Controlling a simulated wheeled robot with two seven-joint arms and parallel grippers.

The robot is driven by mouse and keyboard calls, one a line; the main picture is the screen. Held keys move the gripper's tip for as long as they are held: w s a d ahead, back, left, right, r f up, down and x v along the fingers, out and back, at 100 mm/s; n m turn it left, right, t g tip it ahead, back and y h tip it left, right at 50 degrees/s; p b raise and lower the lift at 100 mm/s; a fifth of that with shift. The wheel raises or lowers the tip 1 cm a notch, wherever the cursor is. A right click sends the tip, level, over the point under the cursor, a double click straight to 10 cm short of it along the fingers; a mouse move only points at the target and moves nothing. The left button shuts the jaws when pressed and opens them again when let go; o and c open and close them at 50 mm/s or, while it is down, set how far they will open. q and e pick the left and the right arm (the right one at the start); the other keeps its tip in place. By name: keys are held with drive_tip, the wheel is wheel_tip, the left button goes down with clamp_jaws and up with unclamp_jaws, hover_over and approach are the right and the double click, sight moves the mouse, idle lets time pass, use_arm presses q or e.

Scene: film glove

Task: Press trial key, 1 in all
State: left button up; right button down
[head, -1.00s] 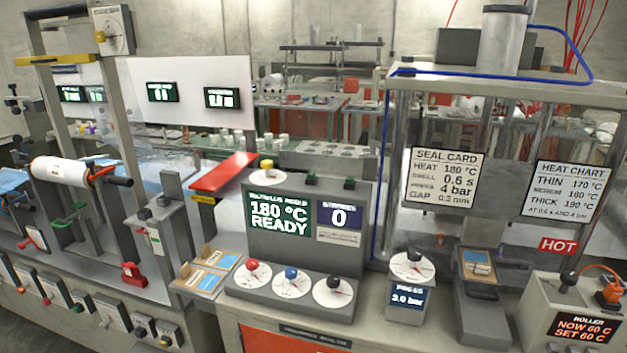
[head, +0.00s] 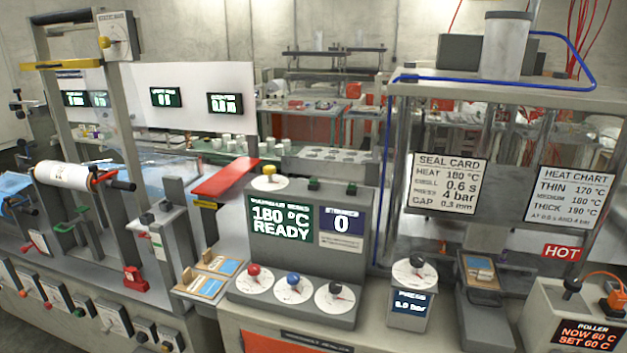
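No key in view carries a readable trial label, so I cannot tell which one is the trial key. A grey control console (head: 292,262) stands in the middle of the head view. Its green screen (head: 281,221) reads 180 °C READY, and its blue counter screen (head: 341,224) shows 0. On its top are a yellow knob (head: 269,171) and two small dark green keys, one near the middle (head: 314,184) and one at the right (head: 351,189). Red, blue and black knobs on white dials line its front. Neither of my grippers is in view.
A pressure box (head: 410,301) with a black knob stands right of the console. A clear-walled press with a seal card (head: 447,184) and heat chart (head: 570,196) rises behind it. A red HOT sign (head: 562,252) hangs at right. A red lever (head: 226,177) slopes behind the console.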

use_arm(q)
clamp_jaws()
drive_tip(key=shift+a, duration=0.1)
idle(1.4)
